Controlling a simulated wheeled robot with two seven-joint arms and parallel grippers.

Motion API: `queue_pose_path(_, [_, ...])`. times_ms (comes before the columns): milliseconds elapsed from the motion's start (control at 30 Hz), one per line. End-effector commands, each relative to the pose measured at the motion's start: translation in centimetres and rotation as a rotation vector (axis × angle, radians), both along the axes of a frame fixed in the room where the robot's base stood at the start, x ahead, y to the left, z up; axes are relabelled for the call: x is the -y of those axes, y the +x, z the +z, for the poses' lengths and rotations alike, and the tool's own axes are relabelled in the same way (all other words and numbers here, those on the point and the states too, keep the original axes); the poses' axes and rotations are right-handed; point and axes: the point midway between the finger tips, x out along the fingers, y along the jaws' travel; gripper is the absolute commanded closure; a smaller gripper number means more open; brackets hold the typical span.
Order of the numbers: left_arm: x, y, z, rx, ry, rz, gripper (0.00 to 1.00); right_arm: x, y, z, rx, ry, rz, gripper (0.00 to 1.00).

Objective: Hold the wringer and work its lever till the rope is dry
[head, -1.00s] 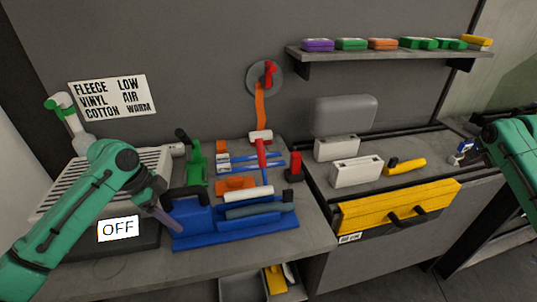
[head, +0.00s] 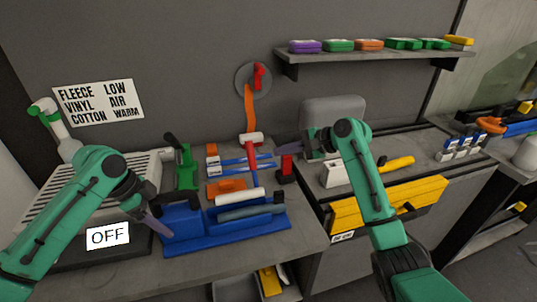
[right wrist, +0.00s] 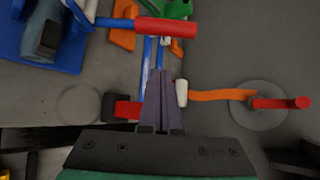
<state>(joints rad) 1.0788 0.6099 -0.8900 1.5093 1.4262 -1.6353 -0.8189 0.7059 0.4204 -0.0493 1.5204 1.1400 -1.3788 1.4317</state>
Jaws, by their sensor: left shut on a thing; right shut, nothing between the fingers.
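The blue device with a black arched handle, likely the wringer (head: 183,225), sits at the front of the left bench; part of it also shows in the right wrist view (right wrist: 12,40). My left gripper (head: 162,228) is shut at its left end; the fingers hide the exact grip. A grey-blue bar with a black end (head: 250,212) lies along it, perhaps its lever. I cannot pick out the rope for sure. My right gripper (head: 284,147) is shut and empty above the bench's right part, apart from the wringer, near a red handle (head: 251,158), also in the right wrist view (right wrist: 165,27).
A white roll (head: 240,195), an orange block (head: 227,185), blue-handled tools (head: 245,165) and a red-black piece (head: 286,168) crowd the bench. An orange strap (head: 250,108) hangs from a wall disc. An "OFF" display (head: 109,236) stands left. A shelf (head: 375,56) is above right.

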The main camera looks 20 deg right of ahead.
Motion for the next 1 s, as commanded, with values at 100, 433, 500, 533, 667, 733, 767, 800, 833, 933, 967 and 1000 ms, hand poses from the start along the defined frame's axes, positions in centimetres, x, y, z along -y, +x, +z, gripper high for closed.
queue_pose_path(100, [0.1,0.0,0.0,0.0,-0.001,-0.002,1.0,-1.2,1.0,-1.0,-0.003,0.001,-0.001,1.0])
queue_pose_path(433, [0.1,0.0,0.0,0.0,-0.001,-0.003,1.0,-5.1,4.7,-4.1,-0.004,0.001,-0.002,1.0])
queue_pose_path(500, [0.1,0.0,0.0,0.0,-0.001,-0.003,1.0,-5.9,5.4,-4.7,-0.004,-0.002,-0.003,1.0])
queue_pose_path(533, [0.1,0.0,0.0,0.0,-0.001,-0.003,1.0,-6.0,5.3,-4.6,-0.003,-0.002,-0.003,1.0])
queue_pose_path(667, [0.1,0.0,0.0,0.0,-0.001,-0.002,1.0,-6.2,3.9,-3.5,0.0,-0.004,-0.002,1.0])
queue_pose_path(733, [0.1,0.0,0.0,0.0,-0.001,-0.002,1.0,-6.3,3.2,-3.0,-0.001,-0.003,-0.003,1.0])
queue_pose_path(767, [0.1,0.0,0.0,0.0,-0.001,-0.002,1.0,-6.4,3.0,-2.8,-0.001,-0.002,-0.003,1.0])
queue_pose_path(800, [0.1,0.0,0.0,0.0,0.0,-0.002,1.0,-6.5,2.8,-2.5,-0.001,-0.003,-0.003,1.0])
queue_pose_path(833, [0.1,0.0,0.0,0.0,0.0,-0.002,1.0,-6.5,2.6,-2.4,-0.002,-0.003,-0.003,1.0])
queue_pose_path(933, [0.1,0.0,0.0,-0.001,0.0,-0.004,1.0,-6.6,2.4,-2.3,-0.004,-0.003,-0.004,1.0])
queue_pose_path(967, [0.1,0.0,0.0,-0.001,0.0,-0.004,1.0,-6.6,2.3,-2.2,-0.004,-0.003,-0.004,1.0])
queue_pose_path(1000, [0.1,0.0,0.0,-0.001,0.0,-0.004,1.0,-6.6,2.3,-2.2,-0.004,-0.003,-0.004,1.0])
